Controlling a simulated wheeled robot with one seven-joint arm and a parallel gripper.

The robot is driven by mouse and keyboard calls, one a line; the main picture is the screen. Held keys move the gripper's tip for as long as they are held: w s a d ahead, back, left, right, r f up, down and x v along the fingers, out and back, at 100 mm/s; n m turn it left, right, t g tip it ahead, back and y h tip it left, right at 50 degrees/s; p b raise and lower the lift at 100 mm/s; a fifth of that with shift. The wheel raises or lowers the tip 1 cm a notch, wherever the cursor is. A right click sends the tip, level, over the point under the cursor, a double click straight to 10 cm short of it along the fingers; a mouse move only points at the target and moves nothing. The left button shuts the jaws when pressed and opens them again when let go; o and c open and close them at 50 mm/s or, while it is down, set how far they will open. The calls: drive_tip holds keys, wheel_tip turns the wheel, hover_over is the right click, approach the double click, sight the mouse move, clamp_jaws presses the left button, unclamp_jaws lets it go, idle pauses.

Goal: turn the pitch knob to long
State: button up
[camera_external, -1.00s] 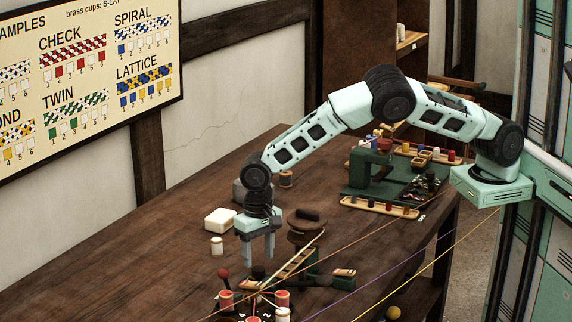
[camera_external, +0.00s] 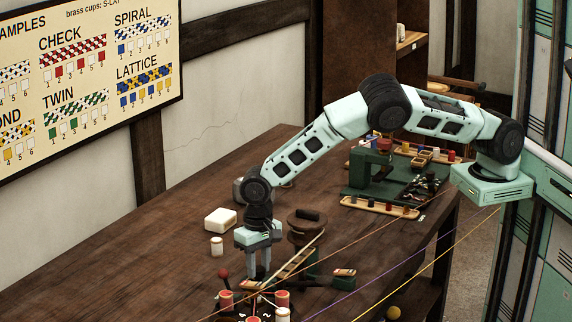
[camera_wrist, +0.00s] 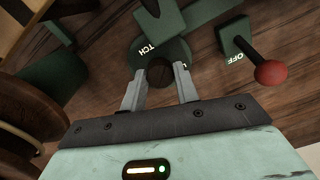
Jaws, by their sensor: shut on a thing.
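The pitch knob (camera_wrist: 160,72) is a small dark round knob on a green plate (camera_wrist: 146,57) with white letters, of which "TCH" is readable. My gripper (camera_wrist: 159,84) has one finger on each side of the knob and is shut on it. In the external view my gripper (camera_external: 258,276) points straight down at the near end of the table, and its fingers largely hide the knob. Part of another white mark shows at the plate's right edge; I cannot read it fully. The knob's present setting cannot be told.
A red-ball lever (camera_wrist: 271,73) beside an "OFF" label stands right of the knob in the wrist view. Red-topped spools (camera_external: 282,298) stand close by. A brown reel (camera_external: 306,222), white block (camera_external: 220,220) and small white jar (camera_external: 217,246) are near. Taut cords (camera_external: 400,267) cross the right side.

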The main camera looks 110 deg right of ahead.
sight(259, 268)
drive_tip(key=shift+n, duration=0.3)
drive_tip(key=n+b, duration=0.1)
drive_tip(key=n, duration=0.2)
drive_tip(key=shift+n+b, duration=0.3)
drive_tip(key=shift+b, duration=0.1)
drive_tip(key=shift+n+b, duration=0.55)
drive_tip(key=shift+n, duration=1.65)
drive_tip(key=o, duration=1)
drive_tip(key=shift+c, duration=0.2)
wheel_tip(259, 268, up, 18)
drive_tip(key=b, duration=0.2)
drive_tip(key=shift+d+f, duration=0.15)
drive_tip(key=shift+f, duration=0.1)
